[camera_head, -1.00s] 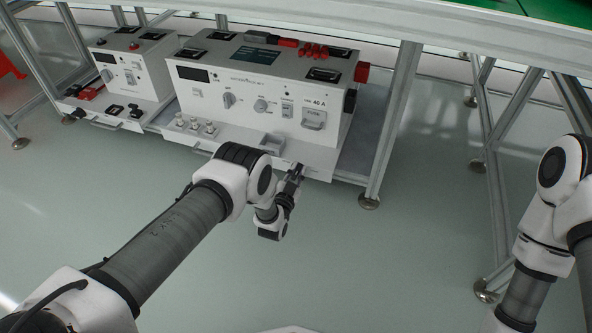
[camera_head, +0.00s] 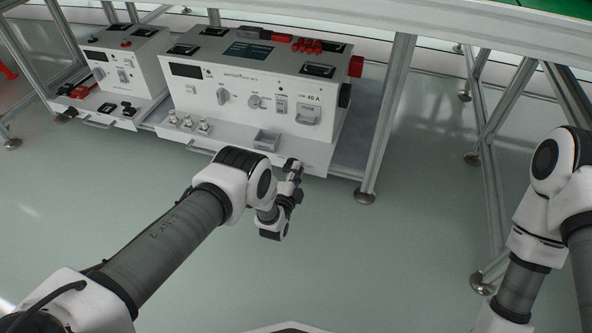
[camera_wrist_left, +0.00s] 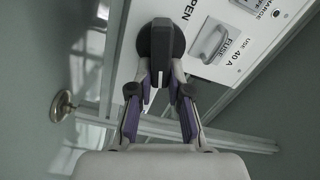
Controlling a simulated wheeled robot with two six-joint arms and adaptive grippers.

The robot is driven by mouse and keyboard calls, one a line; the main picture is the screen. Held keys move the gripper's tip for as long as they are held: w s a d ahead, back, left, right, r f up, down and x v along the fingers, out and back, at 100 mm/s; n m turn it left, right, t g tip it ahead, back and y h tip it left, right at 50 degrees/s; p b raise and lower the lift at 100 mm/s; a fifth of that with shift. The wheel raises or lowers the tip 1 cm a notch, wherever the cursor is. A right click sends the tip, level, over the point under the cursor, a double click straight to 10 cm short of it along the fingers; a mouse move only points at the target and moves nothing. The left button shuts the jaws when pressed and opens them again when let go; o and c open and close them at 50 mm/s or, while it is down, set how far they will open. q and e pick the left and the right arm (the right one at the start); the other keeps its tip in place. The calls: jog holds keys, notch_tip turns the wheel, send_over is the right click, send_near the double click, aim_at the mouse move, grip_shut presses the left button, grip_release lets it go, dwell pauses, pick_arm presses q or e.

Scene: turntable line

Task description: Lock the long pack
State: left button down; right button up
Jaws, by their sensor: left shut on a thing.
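The long pack (camera_head: 236,100) is the larger white unit with dials, a fuse handle and a "40 A" label, standing on a low shelf. My left gripper (camera_head: 294,166) is at the lower right of its front. In the left wrist view, my left gripper (camera_wrist_left: 160,85) is shut on a black knob (camera_wrist_left: 161,40) with a round base on the white front. In the head view the gripper hides the knob. My right arm shows at the right edge; its gripper is out of view.
A shorter white unit (camera_head: 128,62) stands to the left on the same shelf. A metal frame post (camera_head: 388,120) rises right of the long pack, and a tabletop edge (camera_head: 430,38) runs above. The grey floor (camera_head: 400,260) in front is clear.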

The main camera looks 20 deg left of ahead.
pick_arm(q)
jog(key=shift+f+m, duration=0.2)
jog(key=shift+m, duration=0.65)
jog(key=shift+f+m, duration=0.15)
jog(key=shift+m, duration=0.7)
jog(key=c, duration=1.1)
grip_release()
jog(key=s, duration=1.2)
jog(key=shift+a, duration=0.15)
